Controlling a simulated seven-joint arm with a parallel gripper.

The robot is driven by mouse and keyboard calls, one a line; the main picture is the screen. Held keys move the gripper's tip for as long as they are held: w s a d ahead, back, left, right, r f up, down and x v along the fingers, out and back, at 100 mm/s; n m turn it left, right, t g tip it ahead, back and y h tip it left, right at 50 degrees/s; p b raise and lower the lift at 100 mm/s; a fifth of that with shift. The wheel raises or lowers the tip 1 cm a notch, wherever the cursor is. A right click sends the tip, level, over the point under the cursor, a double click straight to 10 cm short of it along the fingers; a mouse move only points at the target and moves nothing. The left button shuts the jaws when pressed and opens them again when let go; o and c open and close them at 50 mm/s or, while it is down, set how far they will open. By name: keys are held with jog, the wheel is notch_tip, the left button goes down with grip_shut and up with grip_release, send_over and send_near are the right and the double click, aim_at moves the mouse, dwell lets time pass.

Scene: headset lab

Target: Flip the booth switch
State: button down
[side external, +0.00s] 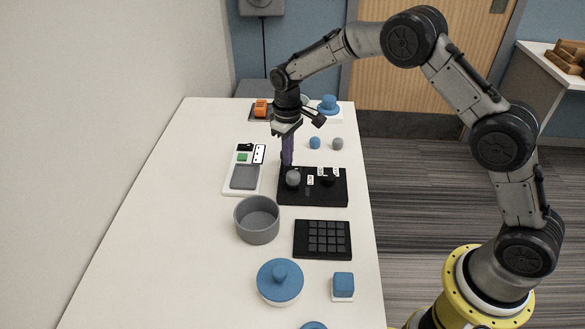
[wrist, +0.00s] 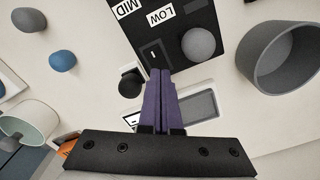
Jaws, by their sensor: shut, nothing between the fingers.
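A black control box (side external: 312,199) lies on the white table, with a grey round knob (side external: 293,178) and small white labels on top. In the wrist view, the box (wrist: 184,59) shows labels reading LOW and MID, the grey knob (wrist: 198,43) and a small outlined slot (wrist: 154,50). I cannot tell which part is the booth switch. My gripper (side external: 287,163) points down with purple fingers over the box's left back corner. In the wrist view, its fingers (wrist: 159,72) are shut together and empty, close to the slot. I cannot tell whether they touch the box.
A grey pot (side external: 257,232) stands in front of the box. A keypad (side external: 322,252), a blue lidded dish (side external: 280,281) and a blue-topped block (side external: 343,286) are nearer. A white tray (side external: 232,188) lies left, an orange part (side external: 261,108) at the back. The table's left side is clear.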

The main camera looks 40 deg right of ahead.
jog(key=shift+r, duration=2.55)
jog(key=s+d+r+t, duration=0.2)
jog(key=s+r, duration=0.4)
jog(key=r, duration=0.5)
jog(key=s+d+r+t, duration=0.2)
jog(key=s+r, duration=0.4)
jog(key=r, duration=0.4)
jog(key=s+d+r+m+t, duration=0.1)
jog(key=s+r+m+t, duration=0.1)
jog(key=s, duration=1.2)
jog(key=s+f+m, duration=0.1)
jog(key=s+f, duration=0.6)
jog(key=s, duration=0.2)
jog(key=shift+s+d+f, duration=0.2)
jog(key=shift+s+f, duration=0.15)
jog(key=shift+f, duration=0.05)
